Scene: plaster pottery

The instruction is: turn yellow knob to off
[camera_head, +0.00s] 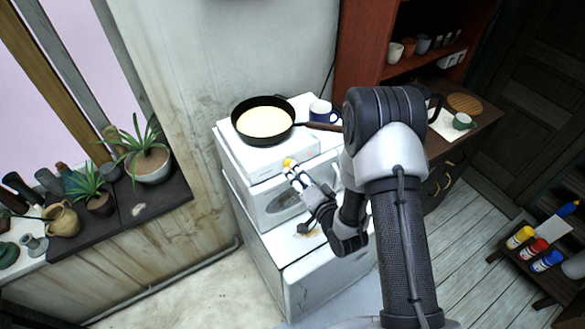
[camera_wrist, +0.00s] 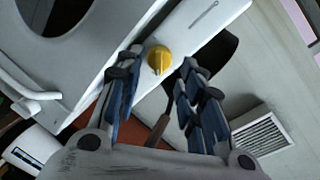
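The yellow knob (camera_wrist: 158,58) sits on the white front panel of the stove (camera_head: 272,160) and shows between my fingertips in the wrist view. A small ridge on the knob faces the camera. In the head view the knob (camera_head: 289,162) is partly hidden by my gripper (camera_head: 294,172). My gripper (camera_wrist: 155,70) is open, with one finger on each side of the knob. A gap shows between the knob and each finger. The wrist view does not clearly show whether either finger touches it.
A black pan (camera_head: 263,121) with pale yellow contents sits on the stove, its handle pointing right. A blue mug (camera_head: 320,111) stands beside it. Potted plants (camera_head: 148,163) line the left sill.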

